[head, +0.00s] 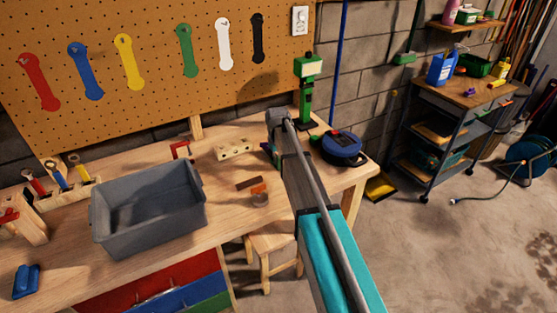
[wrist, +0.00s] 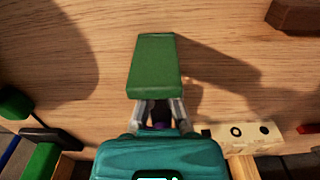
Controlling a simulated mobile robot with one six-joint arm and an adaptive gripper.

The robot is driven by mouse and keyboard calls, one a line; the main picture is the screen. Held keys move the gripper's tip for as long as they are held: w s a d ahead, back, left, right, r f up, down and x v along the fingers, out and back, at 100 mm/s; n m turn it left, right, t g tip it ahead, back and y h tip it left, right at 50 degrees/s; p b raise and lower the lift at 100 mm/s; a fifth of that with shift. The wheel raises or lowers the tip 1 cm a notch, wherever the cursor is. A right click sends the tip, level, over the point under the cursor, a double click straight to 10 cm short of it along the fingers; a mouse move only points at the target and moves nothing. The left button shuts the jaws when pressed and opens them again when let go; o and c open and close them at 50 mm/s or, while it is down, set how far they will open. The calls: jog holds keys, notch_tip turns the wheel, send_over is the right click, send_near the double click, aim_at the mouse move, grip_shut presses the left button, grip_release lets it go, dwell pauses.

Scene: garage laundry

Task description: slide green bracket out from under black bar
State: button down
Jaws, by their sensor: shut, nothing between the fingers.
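A green block-like piece (wrist: 153,66), which looks like the green bracket, lies in front of my gripper (wrist: 160,104) in the wrist view. It stands off the bench surface or is tall, since it casts a long shadow to the right. My gripper is shut and empty, its fingertips right at the near edge of the green piece. I cannot tell whether they touch. I cannot pick out the black bar for sure; a dark bar-shaped part (wrist: 50,139) shows at lower left in the wrist view. In the head view my arm hides most of this spot.
On the bench (head: 160,240) are a grey bin (head: 125,235), a pale block with holes (head: 235,149), a brown block (head: 248,183), a green stand (head: 306,95) and a blue round case (head: 343,147). A pegboard (head: 100,110) stands behind.

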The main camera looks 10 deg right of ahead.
jog(key=shift+f, duration=0.1)
dwell(0.4)
jog(key=s+d, duration=0.1)
jog(key=s, duration=0.2)
jog(key=s+d, duration=0.1)
jog(key=s, duration=0.2)
jog(key=s+d, duration=0.1)
jog(key=s, duration=0.2)
dwell(0.3)
notch_tip(320, 180, up, 10)
jog(key=p, duration=1)
jog(key=shift+w, duration=0.1)
dwell(0.4)
jog(key=s+a+m, duration=0.2)
jog(key=s+m, duration=0.1)
jog(key=s, duration=1.7)
jog(key=shift+a+m, duration=0.15)
jog(key=shift+m, duration=0.15)
